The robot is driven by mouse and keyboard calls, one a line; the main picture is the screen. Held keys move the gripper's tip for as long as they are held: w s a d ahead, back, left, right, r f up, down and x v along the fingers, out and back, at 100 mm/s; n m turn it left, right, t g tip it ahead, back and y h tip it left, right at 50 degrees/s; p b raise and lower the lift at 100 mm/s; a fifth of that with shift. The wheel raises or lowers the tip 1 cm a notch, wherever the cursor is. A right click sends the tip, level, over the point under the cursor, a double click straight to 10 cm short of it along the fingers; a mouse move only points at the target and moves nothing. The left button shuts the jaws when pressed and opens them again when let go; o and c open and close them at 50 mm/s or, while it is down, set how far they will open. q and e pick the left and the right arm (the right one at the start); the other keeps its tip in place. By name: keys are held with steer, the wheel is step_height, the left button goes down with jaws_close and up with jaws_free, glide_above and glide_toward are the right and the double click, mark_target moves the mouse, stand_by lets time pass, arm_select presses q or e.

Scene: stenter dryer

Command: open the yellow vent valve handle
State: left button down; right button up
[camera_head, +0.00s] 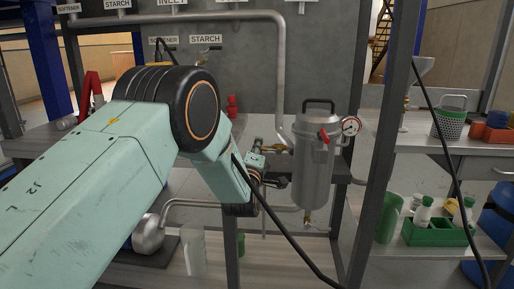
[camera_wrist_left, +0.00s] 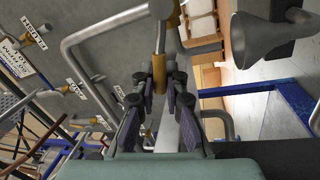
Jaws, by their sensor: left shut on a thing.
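My left gripper (camera_wrist_left: 159,82) is shut, with its dark fingers on both sides of a yellow-brass handle (camera_wrist_left: 160,72) in the left wrist view. A grey stem runs from this handle up to a brass fitting at the top of that view. In the head view my left gripper (camera_head: 273,180) is small and partly hidden behind my wrist, left of the steel pot (camera_head: 313,175). Brass valve parts (camera_head: 274,148) show beside the pot there. The handle's turn angle cannot be told. My right gripper is not in view.
A shelf with a green crate (camera_head: 437,233) is at the right. A bent pipe (camera_head: 281,70) runs above.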

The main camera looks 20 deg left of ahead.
arm_select(q)
steer(key=shift+f, duration=0.25)
steer(key=c, duration=1.4)
jaws_free()
steer(key=shift+r, duration=0.2)
steer(key=shift+s, duration=0.1)
steer(key=v, duration=1.2)
